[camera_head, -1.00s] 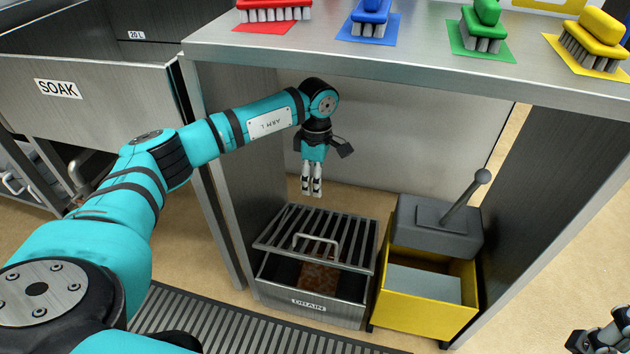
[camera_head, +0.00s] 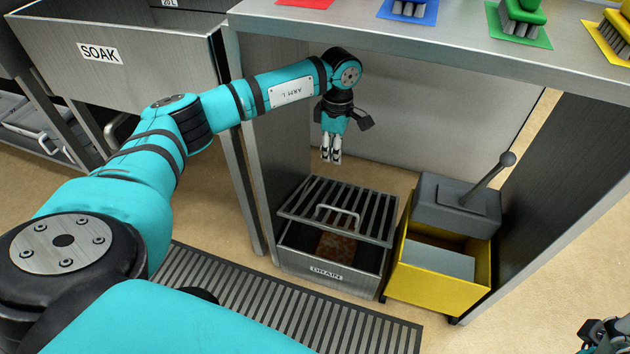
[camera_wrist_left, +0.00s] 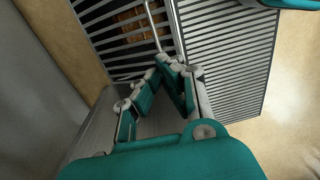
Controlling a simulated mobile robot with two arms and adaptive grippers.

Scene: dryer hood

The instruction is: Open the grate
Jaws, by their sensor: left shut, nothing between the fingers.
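The grate (camera_head: 304,199) is a dark metal barred lid with a raised light handle (camera_head: 337,213). It lies over the back of a grey box labelled DRAIN (camera_head: 312,269); through its front part a rusty brown thing (camera_head: 338,246) shows inside. My right gripper (camera_head: 606,335) is only partly in view at the lower right.
A yellow bin (camera_head: 436,285) with a grey lever lid (camera_head: 452,205) stands close to the right of the drain box. A steel counter (camera_head: 450,40) with coloured brushes is overhead. A slatted floor grating (camera_head: 270,305) lies in front. A SOAK basin (camera_head: 150,55) is at left.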

